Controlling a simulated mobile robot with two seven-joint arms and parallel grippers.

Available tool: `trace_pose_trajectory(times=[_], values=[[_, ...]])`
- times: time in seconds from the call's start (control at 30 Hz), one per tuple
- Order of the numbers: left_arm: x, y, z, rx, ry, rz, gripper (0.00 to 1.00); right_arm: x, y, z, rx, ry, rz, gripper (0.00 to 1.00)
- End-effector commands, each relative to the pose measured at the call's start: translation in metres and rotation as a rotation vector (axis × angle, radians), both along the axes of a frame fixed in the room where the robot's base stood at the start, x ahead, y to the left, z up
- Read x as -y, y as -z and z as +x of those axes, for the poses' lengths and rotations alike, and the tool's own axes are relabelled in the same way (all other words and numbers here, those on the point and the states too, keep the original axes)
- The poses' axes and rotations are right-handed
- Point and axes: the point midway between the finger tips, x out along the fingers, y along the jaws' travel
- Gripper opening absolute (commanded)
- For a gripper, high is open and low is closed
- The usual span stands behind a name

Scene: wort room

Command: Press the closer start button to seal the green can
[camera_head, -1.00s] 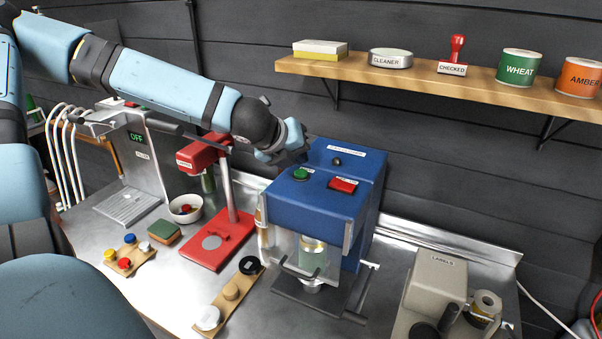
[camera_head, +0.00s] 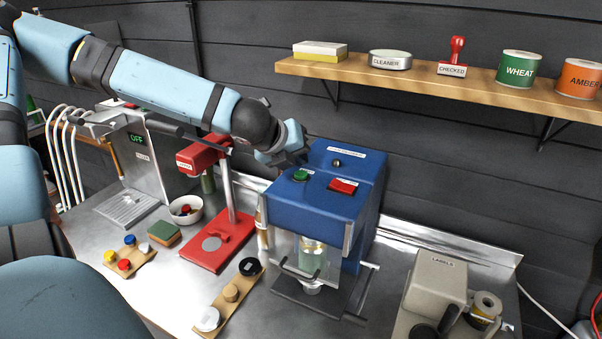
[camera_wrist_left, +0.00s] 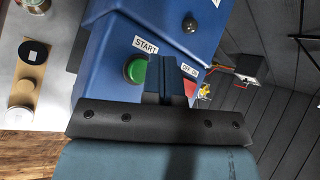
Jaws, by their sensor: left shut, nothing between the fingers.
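The blue closer (camera_head: 318,208) stands in the middle of the bench. The green can (camera_head: 312,252) is inside, behind the clear guard. My left gripper (camera_head: 296,162) is shut and empty, just behind the green button. I cannot tell whether the fingertips touch the panel. My right gripper is out of view.
A red press (camera_head: 220,245) stands left of the closer. A wooden strip (camera_head: 228,300) with round pieces lies in front. A beige label machine (camera_head: 435,285) is at the right. A wall shelf (camera_head: 430,86) with cans and a stamp runs behind.

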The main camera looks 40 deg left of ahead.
Motion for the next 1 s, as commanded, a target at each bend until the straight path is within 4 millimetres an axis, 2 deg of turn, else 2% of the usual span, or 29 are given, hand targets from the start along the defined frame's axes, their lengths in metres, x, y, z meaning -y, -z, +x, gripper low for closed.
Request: trace_pose_trajectory(times=[0.57, 1.0], values=[[0.0, 0.0002, 0.0, 0.0, 0.0, 0.0, 0.0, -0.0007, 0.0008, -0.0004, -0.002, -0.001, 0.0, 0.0], [-0.0001, 0.0088, -0.0001, 0.0, 0.0, 0.0, 0.0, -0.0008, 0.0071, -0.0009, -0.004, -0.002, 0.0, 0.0]])
